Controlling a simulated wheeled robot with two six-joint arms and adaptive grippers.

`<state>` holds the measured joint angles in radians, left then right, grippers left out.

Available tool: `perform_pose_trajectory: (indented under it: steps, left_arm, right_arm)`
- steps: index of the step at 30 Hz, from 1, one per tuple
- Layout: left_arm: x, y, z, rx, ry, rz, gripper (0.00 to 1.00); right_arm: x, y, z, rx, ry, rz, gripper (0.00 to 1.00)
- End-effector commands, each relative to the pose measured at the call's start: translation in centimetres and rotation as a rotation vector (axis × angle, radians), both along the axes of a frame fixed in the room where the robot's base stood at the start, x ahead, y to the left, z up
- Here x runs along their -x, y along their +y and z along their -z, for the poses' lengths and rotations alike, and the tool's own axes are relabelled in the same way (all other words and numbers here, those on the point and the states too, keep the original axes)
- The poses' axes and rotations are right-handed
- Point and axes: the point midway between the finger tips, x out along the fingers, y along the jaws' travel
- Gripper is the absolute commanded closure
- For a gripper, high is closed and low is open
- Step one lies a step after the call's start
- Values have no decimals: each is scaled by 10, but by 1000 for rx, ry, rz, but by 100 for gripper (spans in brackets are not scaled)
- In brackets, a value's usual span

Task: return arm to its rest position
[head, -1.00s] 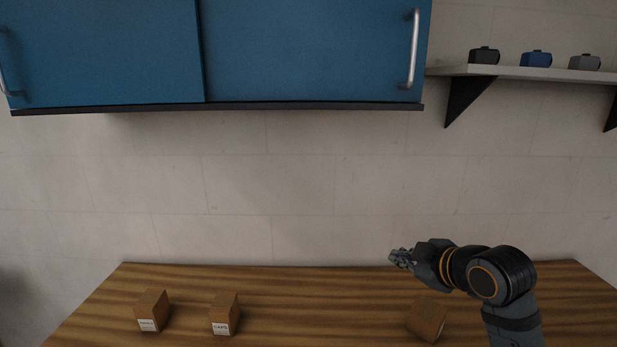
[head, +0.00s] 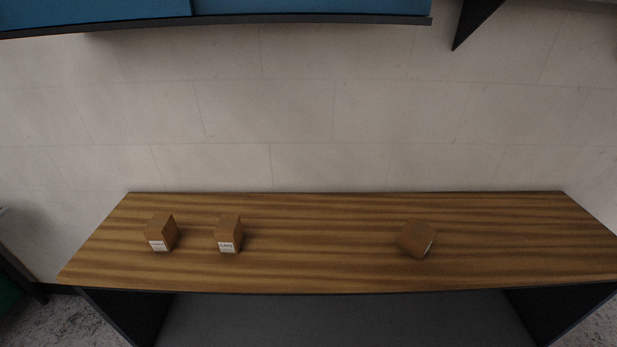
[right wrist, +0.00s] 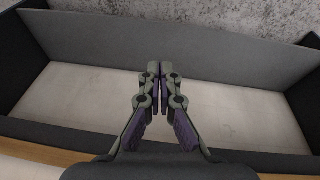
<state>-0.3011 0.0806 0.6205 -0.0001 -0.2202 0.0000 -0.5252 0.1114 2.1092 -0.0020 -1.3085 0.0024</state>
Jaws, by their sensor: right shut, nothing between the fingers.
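My right gripper (right wrist: 160,72) shows only in the right wrist view. Its fingers are together with nothing between them. Behind it are the grey panel and pale inside of the bench, with a wooden edge at the lower left. Neither arm is in the head view, and my left gripper is not seen in any frame.
In the head view a wooden bench (head: 320,272) stands against a pale wall. Two labelled cardboard boxes (head: 161,233) (head: 228,235) stand at left, and another box (head: 416,239) sits turned at right. A blue cabinet (head: 310,6) overhangs above. The bench middle is clear.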

Motion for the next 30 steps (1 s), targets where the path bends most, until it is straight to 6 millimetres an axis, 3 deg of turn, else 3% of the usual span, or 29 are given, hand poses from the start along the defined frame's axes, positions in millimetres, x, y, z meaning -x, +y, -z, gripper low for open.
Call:
perform_pose_trajectory:
  steps: [5,8,12,15,18,21,24,30]
  left_arm:
    - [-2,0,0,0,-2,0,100]
    - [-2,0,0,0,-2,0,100]
    - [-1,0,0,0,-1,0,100]
    - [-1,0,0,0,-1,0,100]
    - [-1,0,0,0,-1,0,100]
    - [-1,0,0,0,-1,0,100]
    - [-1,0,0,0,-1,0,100]
    - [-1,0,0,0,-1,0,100]
  right_arm:
    - [14,-9,91,-1,43,10,100]
    - [38,-16,155,-3,74,19,100]
    - [96,-23,238,-7,115,29,100]
    - [144,-26,279,-10,142,37,100]
    - [184,-27,302,-13,159,42,100]
    - [210,-27,313,-14,167,44,100]
    - [222,-27,317,-15,172,45,100]
    - [223,-27,317,-15,172,45,100]
